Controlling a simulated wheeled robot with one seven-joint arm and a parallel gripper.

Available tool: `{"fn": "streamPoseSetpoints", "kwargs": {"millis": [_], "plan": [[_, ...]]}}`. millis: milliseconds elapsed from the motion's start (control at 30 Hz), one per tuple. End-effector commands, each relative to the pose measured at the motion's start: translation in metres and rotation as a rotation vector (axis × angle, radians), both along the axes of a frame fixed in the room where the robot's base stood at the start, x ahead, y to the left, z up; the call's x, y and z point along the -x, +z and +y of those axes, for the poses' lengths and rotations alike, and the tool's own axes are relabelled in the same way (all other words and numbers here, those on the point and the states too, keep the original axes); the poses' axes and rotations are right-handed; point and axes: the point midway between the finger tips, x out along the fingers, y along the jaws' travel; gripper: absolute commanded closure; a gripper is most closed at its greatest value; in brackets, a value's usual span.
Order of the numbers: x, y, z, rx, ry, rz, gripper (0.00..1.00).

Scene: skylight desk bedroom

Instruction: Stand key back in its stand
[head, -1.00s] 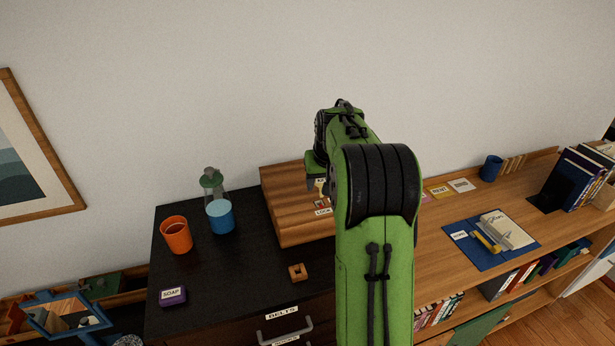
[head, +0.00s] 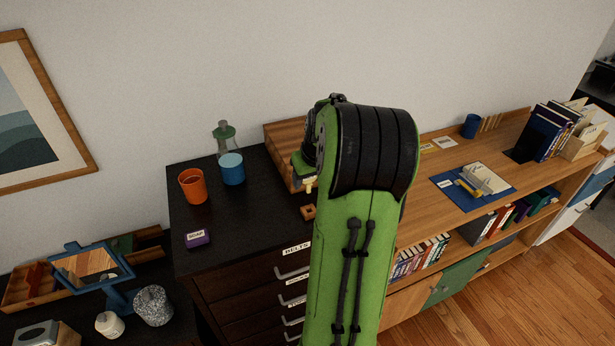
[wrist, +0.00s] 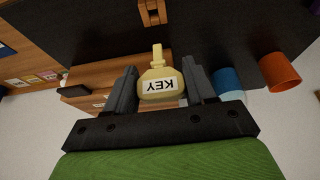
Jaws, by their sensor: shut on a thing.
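My gripper (wrist: 160,70) is shut on the yellow key (wrist: 159,92), gripping its wide head, which bears a white KEY label. The key's narrow shaft points away from the gripper. In the head view, only a small pale part of the key (head: 310,186) shows beside my arm. A small square wooden block with a dark opening, seemingly the stand (wrist: 152,12), is on the black dresser top. It shows in the head view (head: 307,212), partly hidden by my arm. The key is apart from it, above the dresser.
A wooden box (head: 285,138) stands at the dresser's back. An orange cup (head: 193,188), blue cup (head: 232,172), green-topped bottle (head: 224,142) and purple soap box (head: 197,239) stand left. The black dresser top (head: 250,215) is clear around the front.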

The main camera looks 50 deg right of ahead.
Motion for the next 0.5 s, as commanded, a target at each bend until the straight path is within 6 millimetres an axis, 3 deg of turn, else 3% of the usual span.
{"fn": "streamPoseSetpoints", "kwargs": {"millis": [300,500], "plan": [[0.000,-0.042,0.000,-0.002,-0.002,0.001,0.74],[0.000,-0.059,0.000,-0.002,-0.001,0.001,0.74]]}}
